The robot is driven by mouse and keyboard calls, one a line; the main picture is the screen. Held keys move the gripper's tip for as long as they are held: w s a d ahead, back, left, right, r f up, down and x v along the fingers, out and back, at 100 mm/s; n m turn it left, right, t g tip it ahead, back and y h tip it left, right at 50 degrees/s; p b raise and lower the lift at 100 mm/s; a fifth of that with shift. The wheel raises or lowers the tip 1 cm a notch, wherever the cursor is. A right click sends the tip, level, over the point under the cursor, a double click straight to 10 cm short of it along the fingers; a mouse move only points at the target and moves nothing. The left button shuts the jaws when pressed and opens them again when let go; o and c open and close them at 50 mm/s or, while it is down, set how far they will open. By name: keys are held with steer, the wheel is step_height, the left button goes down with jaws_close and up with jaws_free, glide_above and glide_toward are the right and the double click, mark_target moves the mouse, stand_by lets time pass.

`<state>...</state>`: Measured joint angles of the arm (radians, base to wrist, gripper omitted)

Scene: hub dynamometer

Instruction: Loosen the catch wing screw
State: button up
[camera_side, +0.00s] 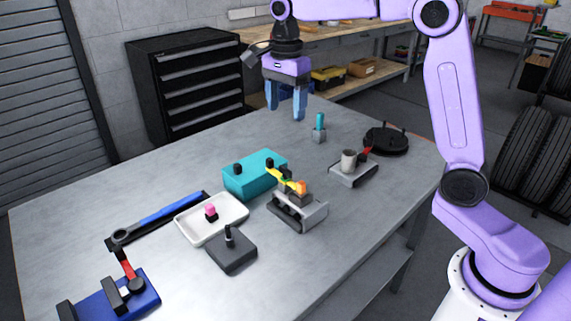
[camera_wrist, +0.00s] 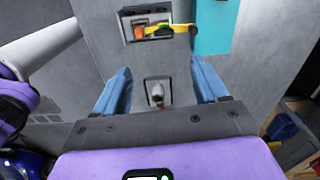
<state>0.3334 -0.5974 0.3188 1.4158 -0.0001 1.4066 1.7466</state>
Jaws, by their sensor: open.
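My gripper (camera_side: 285,112) is open and empty, high above the far part of the table, pointing down. A grey fixture (camera_side: 312,215) near the table's middle carries a yellow-green lever (camera_side: 285,176) and an orange piece (camera_side: 299,187). The lever (camera_wrist: 165,31) and orange piece (camera_wrist: 140,32) also show at the top of the wrist view. A plate (camera_side: 345,178) holds a grey cylinder (camera_side: 348,160) and a red piece (camera_side: 367,149). In the wrist view the cylinder (camera_wrist: 157,92) appears between my blue fingers, well below them. I cannot tell which part is the catch wing screw.
A teal box (camera_side: 240,182), white tray (camera_side: 188,229), dark block (camera_side: 232,256) and blue base (camera_side: 135,303) with a red lever stand to the left. A black disc (camera_side: 386,140) and a small block with a teal pin (camera_side: 320,122) stand farther back. The table's front is clear.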

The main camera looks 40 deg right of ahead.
steer(key=m, duration=0.1)
glide_toward(285, 173)
steer(key=f, duration=0.7)
steer(key=shift+w+d+f, duration=0.15)
steer(key=shift+d+f, duration=0.05)
steer(key=shift+f, duration=0.1)
steer(key=c, duration=1.1)
